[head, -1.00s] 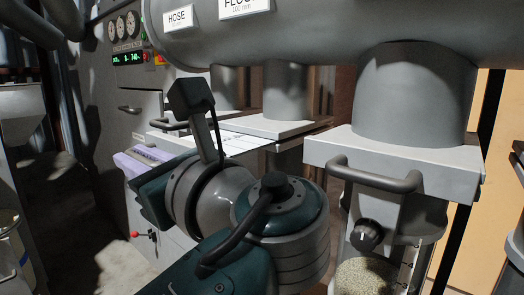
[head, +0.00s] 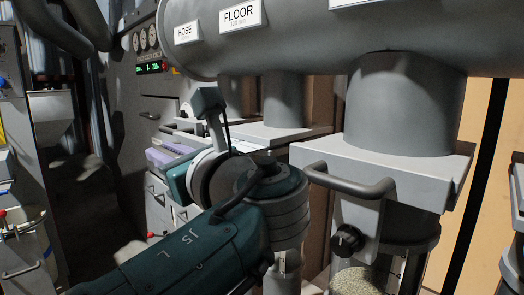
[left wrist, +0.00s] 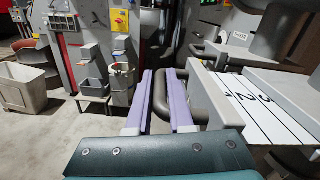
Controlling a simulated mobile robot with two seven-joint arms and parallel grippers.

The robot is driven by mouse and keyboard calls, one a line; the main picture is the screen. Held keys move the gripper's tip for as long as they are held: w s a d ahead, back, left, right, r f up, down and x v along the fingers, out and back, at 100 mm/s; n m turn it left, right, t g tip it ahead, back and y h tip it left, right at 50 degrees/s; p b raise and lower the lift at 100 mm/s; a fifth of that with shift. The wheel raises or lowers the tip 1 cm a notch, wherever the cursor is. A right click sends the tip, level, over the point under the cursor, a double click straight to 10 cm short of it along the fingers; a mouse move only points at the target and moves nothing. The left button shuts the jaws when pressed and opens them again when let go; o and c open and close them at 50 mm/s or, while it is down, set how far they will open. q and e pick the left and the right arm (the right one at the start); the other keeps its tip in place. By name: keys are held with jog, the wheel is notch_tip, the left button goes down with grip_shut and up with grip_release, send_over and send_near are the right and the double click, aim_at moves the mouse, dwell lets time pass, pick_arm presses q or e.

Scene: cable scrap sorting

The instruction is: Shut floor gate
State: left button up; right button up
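The floor gate housing (head: 283,134) sits below the pipe label FLOOR (head: 240,15) in the head view. In the left wrist view a pale slide plate with black lines and numerals (left wrist: 268,108) sticks out, with a white front edge and a dark grey bar handle (left wrist: 216,112). My left gripper (head: 172,152) has pale purple fingers and is left of the housing. In the left wrist view the fingers (left wrist: 160,74) are apart with a visible gap. The handle is close beside the right finger; I cannot tell whether they touch. My left arm hides part of the gate. My right gripper is out of view.
A nearer gate with a grey handle (head: 350,182) and a black knob (head: 348,241) stands at the right, above a clear canister of granules (head: 362,281). A control panel with gauges (head: 146,40) is behind. A grey bin (left wrist: 27,92) stands far left in the left wrist view.

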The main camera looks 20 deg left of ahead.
pick_arm(q)
jog(key=o, duration=0.4)
jog(key=shift+d, duration=0.1)
jog(key=v, duration=0.9)
jog(key=shift+s+d, duration=0.15)
jog(key=shift+d, duration=0.2)
